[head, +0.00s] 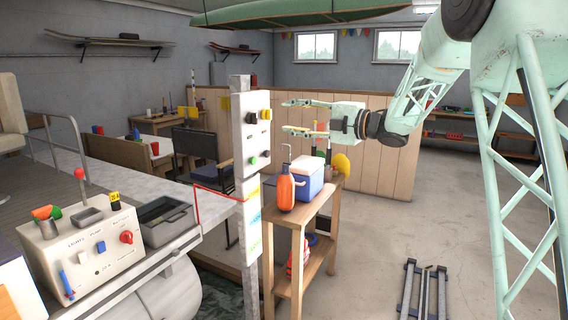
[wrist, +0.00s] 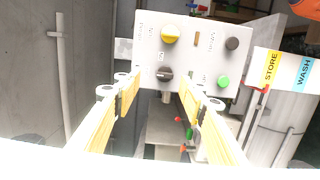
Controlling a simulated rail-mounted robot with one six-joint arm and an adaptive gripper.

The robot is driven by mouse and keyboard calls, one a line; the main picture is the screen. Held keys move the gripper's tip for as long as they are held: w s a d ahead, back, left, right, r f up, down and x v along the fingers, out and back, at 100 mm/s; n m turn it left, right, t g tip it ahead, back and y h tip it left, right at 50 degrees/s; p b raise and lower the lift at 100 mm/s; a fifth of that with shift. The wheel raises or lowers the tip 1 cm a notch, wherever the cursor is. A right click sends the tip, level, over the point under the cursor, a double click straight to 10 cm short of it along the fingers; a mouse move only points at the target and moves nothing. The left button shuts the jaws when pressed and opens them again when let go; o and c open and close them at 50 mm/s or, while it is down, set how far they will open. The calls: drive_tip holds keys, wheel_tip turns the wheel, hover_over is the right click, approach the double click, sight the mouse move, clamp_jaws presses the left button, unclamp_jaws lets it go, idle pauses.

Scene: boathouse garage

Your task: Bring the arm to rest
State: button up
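My gripper (head: 297,117) is in the middle of the head view, at the end of my pale green arm. Its two fingers are spread apart with nothing between them. They point left at a white control panel (head: 251,130) on a post, with a gap between fingertips and panel in the head view. In the wrist view the yellow-padded fingers (wrist: 155,95) are apart. Beyond them the panel shows a yellow knob (wrist: 171,33), a dark grey knob (wrist: 164,74), a black knob (wrist: 232,44) and a green button (wrist: 223,81).
A wooden stand (head: 317,228) with an orange jug (head: 287,188) and a blue cooler (head: 307,178) stands below my gripper. A control box (head: 85,250) and grey tray (head: 162,221) sit on the left counter. A wooden partition (head: 378,158) stands behind.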

drive_tip(key=s+d+r+m+t+h, duration=0.4)
drive_tip(key=d+r+m+t+h, duration=0.2)
drive_tip(key=d+r+m+h, duration=0.35)
drive_tip(key=s+d+f+m+g+h, duration=0.1)
drive_tip(key=s+d+f+m+h, duration=0.15)
drive_tip(key=s+d+m, duration=0.45)
drive_tip(key=s+d+f+m+g+h, duration=0.1)
drive_tip(key=s+d+m+h, duration=0.2)
drive_tip(key=s, duration=0.6)
drive_tip(key=s+f+m+g, duration=0.3)
drive_tip(key=s+f, duration=0.4)
drive_tip(key=s, duration=0.9)
drive_tip(key=s+f+m+g, duration=0.3)
drive_tip(key=s+f, duration=0.4)
drive_tip(key=s, duration=1)
drive_tip(key=s+a+f+m+g, duration=0.1)
drive_tip(key=s+f+m+g, duration=0.2)
drive_tip(key=s, duration=1.4)
wheel_tip(320, 180, down, 4)
drive_tip(key=shift+r+m+g+p, duration=0.1)
drive_tip(key=shift+m+g+p, duration=0.2)
drive_tip(key=shift+m+p, duration=0.05)
drive_tip(key=shift+w, duration=0.1)
